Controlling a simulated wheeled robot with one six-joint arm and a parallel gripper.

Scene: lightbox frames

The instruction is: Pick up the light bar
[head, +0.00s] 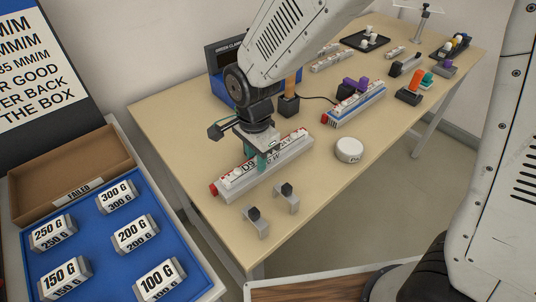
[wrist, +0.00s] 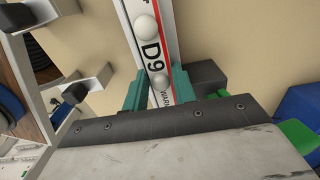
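A long grey and white light bar (head: 262,170) with white bulbs, a red end and the print "D9" lies on the table, near its left edge. My gripper (head: 262,158) is at the middle of this bar, pointing down. In the wrist view the bar (wrist: 150,30) runs between the two teal fingers of my gripper (wrist: 158,88), one on each side. A bulb shows between the fingertips. Whether the fingers press on the bar or stand just clear of it cannot be told. The bar appears to rest on the table.
Two small grey brackets with dark knobs (head: 286,198) stand in front of the bar. A white round puck (head: 349,150) lies to its right. A second bar (head: 354,104) with a purple piece lies behind. A blue tray (head: 105,240) of labelled weights is at left.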

